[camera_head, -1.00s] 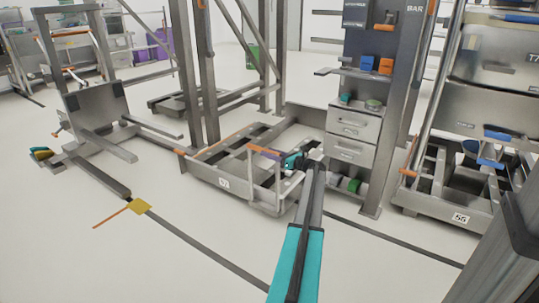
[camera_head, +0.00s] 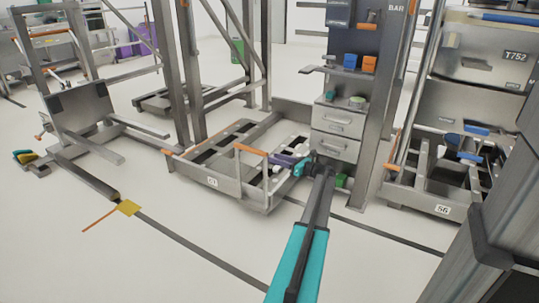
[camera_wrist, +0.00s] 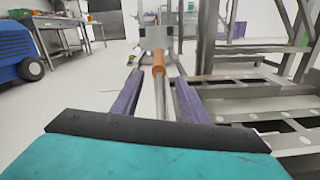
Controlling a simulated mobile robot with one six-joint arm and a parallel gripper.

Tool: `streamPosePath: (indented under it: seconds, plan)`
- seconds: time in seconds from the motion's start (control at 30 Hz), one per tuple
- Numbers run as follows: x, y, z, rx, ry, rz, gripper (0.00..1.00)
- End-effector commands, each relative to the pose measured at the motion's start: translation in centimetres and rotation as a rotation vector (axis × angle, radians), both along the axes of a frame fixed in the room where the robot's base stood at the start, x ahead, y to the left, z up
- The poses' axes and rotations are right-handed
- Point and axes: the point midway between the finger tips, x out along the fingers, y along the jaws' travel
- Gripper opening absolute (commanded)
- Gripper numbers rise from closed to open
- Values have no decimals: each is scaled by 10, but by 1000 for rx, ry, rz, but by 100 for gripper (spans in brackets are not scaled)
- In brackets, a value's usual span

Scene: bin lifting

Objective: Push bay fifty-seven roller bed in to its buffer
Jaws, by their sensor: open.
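The roller bed (camera_head: 212,182) is a grey metal frame with dark openings and a small number plate too blurred to read surely. A raised handle bar with an orange grip (camera_head: 251,150) stands at its near side. My gripper (camera_head: 284,160) is over the bed, to the right of the orange grip. In the wrist view, its purple fingers (camera_wrist: 158,97) are spread on either side of the grey bar with the orange grip (camera_wrist: 158,62). Contact between fingers and bar cannot be told. The bed's far right part is hidden behind my arm and the drawer cabinet.
A yellow floor marker (camera_head: 129,208) lies on a dark floor strip at the left. The white floor in front is clear.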

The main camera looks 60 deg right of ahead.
Motion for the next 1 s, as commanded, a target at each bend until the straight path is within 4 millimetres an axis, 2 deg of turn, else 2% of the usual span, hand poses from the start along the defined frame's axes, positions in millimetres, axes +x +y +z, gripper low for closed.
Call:
streamPosePath:
  seconds: [0.1,0.23,0.6,0.73,0.83,1.0]
  plan:
    - [-15,1,1,1,0,-1,40]
    - [-23,1,0,1,0,-1,40]
    - [-27,2,0,1,0,-1,40]
    - [-24,4,-2,-2,4,3,18]
    - [-14,13,-8,-10,18,18,1]
    - [22,49,-33,-47,72,74,0]
